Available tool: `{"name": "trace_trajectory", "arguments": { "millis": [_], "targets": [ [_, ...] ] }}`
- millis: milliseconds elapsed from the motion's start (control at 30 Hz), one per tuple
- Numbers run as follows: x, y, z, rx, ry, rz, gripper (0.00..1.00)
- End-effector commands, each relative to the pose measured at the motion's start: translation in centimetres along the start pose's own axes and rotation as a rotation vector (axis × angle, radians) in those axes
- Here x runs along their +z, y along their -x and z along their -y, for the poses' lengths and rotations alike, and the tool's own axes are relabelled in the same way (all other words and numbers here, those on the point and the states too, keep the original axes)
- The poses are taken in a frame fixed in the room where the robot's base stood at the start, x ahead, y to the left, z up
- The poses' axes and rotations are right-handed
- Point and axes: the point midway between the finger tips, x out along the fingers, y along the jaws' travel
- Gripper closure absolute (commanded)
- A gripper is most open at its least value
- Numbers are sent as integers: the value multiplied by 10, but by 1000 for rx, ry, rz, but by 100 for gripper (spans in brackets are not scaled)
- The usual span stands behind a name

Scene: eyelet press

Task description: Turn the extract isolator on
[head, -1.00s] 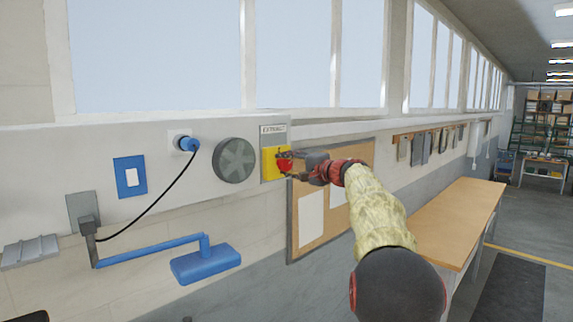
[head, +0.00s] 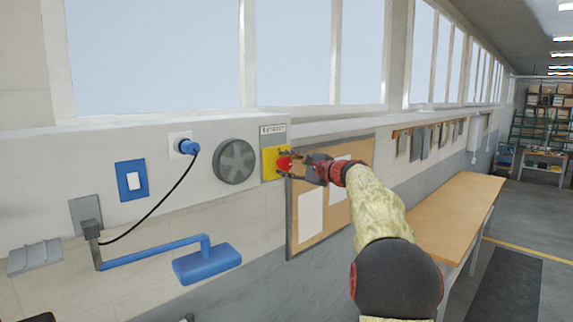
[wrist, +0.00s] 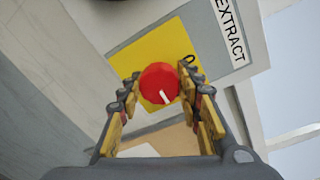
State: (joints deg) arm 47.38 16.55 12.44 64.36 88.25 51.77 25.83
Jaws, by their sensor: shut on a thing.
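The extract isolator has a yellow plate (head: 268,164) with a round red knob (head: 285,163), on the wall under an EXTRACT label (head: 273,129). My gripper (head: 286,165) reaches it from the right, its fingers around the knob. The wrist view shows the red knob (wrist: 157,82) between the two fingers of my gripper (wrist: 161,92), shut on it. A white mark on the knob points down and slightly right in that view. Beside the knob on the yellow plate (wrist: 150,50) only part of a letter, like an O, shows; other lettering cannot be read.
A round grey vent (head: 234,161) is on the wall left of the isolator. A blue plug with a black cable (head: 165,192) and a blue folding arm (head: 155,251) are further left.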

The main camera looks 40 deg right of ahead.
Motion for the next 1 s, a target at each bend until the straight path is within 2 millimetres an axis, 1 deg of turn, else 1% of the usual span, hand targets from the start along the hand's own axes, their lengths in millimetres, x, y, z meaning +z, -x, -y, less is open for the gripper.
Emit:
{"name": "trace_trajectory", "arguments": {
  "millis": [33, 400, 433, 733, 1000],
  "targets": [
    [-3, -1, -4, 5, -8, -2, 90],
    [-3, -1, -5, 6, -12, -1, 90],
    [-4, -1, -5, 6, -12, -1, 65],
    [-2, 0, -3, 3, -10, -1, 48],
    [-1, 0, -1, 2, -8, 0, 47]
  ]
}}
